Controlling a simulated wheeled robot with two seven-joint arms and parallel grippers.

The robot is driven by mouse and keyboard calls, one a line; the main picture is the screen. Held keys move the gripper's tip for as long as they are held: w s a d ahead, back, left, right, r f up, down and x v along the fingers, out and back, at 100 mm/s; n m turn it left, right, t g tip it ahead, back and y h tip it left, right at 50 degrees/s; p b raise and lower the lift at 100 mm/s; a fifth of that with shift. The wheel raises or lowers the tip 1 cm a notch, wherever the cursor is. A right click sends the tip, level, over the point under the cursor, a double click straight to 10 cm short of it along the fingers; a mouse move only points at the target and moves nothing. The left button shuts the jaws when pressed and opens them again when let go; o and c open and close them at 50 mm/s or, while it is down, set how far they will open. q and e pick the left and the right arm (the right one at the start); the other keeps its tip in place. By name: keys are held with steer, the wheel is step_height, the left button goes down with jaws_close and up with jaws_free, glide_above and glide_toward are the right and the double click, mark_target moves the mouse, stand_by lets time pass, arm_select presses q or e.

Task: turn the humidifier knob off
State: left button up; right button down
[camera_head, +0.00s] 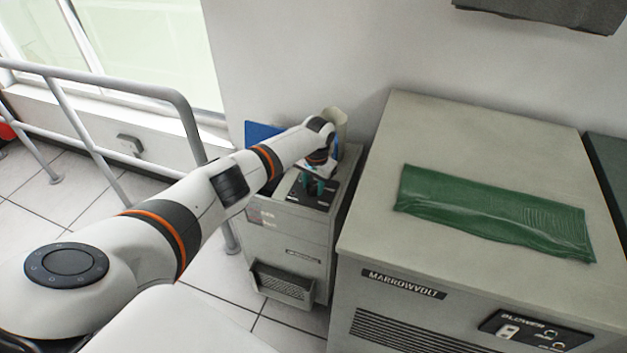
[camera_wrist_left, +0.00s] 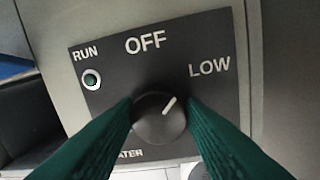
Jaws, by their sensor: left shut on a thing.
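The humidifier (camera_head: 284,235) is the small grey cabinet left of the large machine. Its dark control panel (camera_wrist_left: 115,70) fills much of the left wrist view, with OFF at the top, LOW to the upper right and a RUN lamp (camera_wrist_left: 92,79) at the left. The round black knob (camera_wrist_left: 155,128) has a white pointer line aimed up and right, close to LOW. My left gripper (camera_head: 313,186) is over the cabinet's top, its green fingers shut on the knob from both sides. The panel's lower part is partly hidden by the fingers. My right gripper is not in view.
A large grey machine (camera_head: 470,140) with a green cloth (camera_head: 495,213) on top stands close on the right. A grey railing (camera_head: 125,86) runs along the left.

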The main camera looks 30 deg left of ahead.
mark_target(315, 185)
arm_select(q)
steer(key=n+p, duration=0.1)
steer(key=n, duration=0.3)
steer(key=shift+r+n+p, duration=0.1)
steer(key=shift+n+p, duration=0.2)
steer(key=shift+w+a+n+g, duration=0.1)
steer(key=shift+n+g, duration=0.2)
steer(key=shift+n, duration=2)
steer(key=o, duration=1)
steer(key=shift+r+p, duration=0.1)
steer(key=shift+p, duration=0.25)
steer(key=shift+r, duration=0.35)
step_height(315, 185, up, 5)
steer(key=p, duration=0.3)
steer(key=shift+w, duration=0.15)
step_height(315, 185, up, 6)
steer(key=shift+d+p, duration=0.2)
steer(key=shift+p, duration=0.1)
